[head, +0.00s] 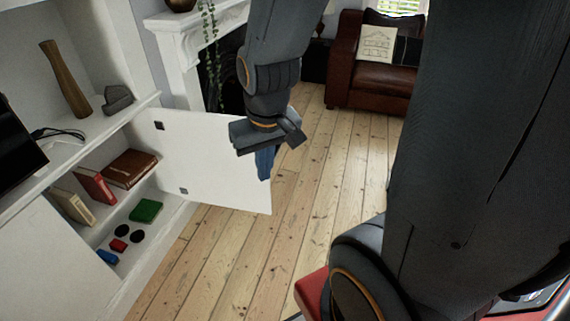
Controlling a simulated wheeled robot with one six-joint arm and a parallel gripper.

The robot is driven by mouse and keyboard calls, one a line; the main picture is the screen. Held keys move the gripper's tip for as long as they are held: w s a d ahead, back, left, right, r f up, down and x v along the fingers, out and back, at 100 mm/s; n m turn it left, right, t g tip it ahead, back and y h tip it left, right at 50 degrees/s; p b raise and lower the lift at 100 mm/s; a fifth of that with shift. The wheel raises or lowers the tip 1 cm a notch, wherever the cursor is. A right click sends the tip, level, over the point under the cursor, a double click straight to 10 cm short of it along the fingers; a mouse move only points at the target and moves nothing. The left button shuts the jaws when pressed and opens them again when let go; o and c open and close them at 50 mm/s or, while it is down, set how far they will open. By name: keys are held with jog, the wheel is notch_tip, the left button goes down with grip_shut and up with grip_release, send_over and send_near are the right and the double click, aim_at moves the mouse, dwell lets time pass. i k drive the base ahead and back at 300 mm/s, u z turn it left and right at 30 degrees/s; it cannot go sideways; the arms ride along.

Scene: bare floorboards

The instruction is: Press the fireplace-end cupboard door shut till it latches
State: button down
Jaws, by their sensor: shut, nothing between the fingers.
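The fireplace-end cupboard door (215,165) is white and stands wide open, swung out over the floor on the fireplace side. Its two dark hinges show along its left edge. The cupboard (178,207) is open, with its shelves in view. My gripper (265,176) points down at the door's free edge, with blue fingertips held together and empty. The fingers overlap the door's right edge in the picture. I cannot tell whether they touch it.
Inside the cupboard are a brown book (130,168), a red book (95,186), a cream book (72,206) and a green item (146,210). A white fireplace (180,50) stands behind the door. A leather sofa (375,82) is farther back. Floorboards (310,180) are clear right of the door.

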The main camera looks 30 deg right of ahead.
aim_at(205, 166)
jog(key=z, duration=0.8)
jog(key=i, duration=1.85)
jog(key=u, duration=0.75)
jog(key=k, duration=0.15)
jog(key=u, duration=0.05)
